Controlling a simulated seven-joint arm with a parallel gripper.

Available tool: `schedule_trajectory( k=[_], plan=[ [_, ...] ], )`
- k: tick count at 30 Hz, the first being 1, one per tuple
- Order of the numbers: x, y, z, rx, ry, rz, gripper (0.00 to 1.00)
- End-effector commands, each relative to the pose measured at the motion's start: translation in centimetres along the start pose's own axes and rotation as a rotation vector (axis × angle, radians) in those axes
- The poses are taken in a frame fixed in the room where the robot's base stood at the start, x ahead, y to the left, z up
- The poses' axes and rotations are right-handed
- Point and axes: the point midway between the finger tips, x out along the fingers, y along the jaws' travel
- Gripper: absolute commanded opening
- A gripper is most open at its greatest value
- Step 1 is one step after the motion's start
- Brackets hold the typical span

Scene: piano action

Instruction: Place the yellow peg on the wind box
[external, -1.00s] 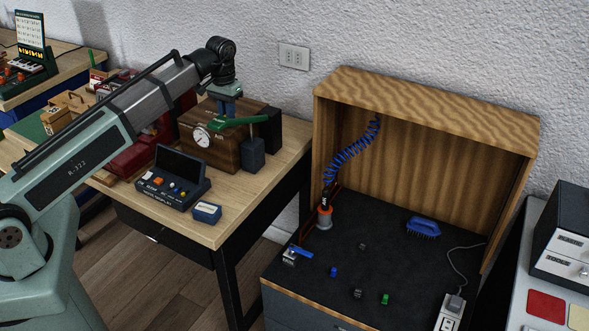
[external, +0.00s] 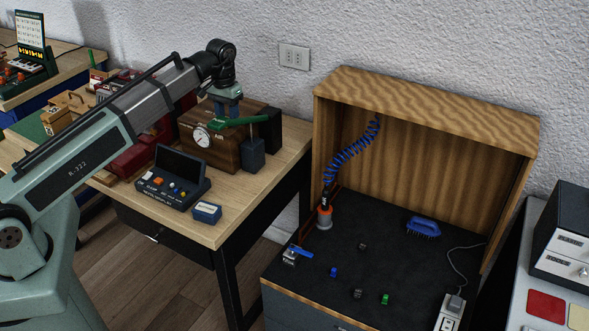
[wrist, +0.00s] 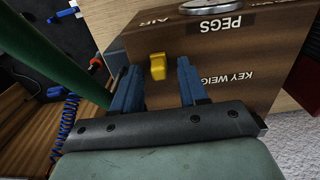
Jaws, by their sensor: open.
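The wooden box labelled AIR and PEGS (external: 228,155), which looks like the wind box, stands on the left table with a round gauge on its front. In the wrist view its brown labelled surface (wrist: 215,62) fills the middle. The small yellow peg (wrist: 157,66) appears against this surface, between my fingertips. My gripper (wrist: 158,72) is open, with one blue finger on each side of the peg and gaps visible. In the external view my gripper (external: 226,108) points down over the box; the peg is hidden there.
A green lever (external: 240,121) crosses close to my gripper, with a dark block (external: 253,154) below its right end. A dark control console (external: 173,178) and small blue box (external: 207,212) stand in front. An open wooden cabinet (external: 430,105) is to the right.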

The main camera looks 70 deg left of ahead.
Motion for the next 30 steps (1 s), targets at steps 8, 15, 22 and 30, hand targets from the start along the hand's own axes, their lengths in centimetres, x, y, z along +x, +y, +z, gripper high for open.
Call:
schedule_trajectory(
  k=[8, 15, 22, 30],
  plan=[
    [-2.2, 0.0, -0.1, 0.000, 0.002, 0.000, 0.43],
    [-6.3, 0.0, -0.2, 0.000, 0.002, 0.000, 0.43],
    [-9.9, 0.0, -0.1, 0.000, 0.002, 0.000, 0.43],
    [-12.1, 0.0, 0.0, 0.000, 0.000, 0.000, 0.43]
  ],
)
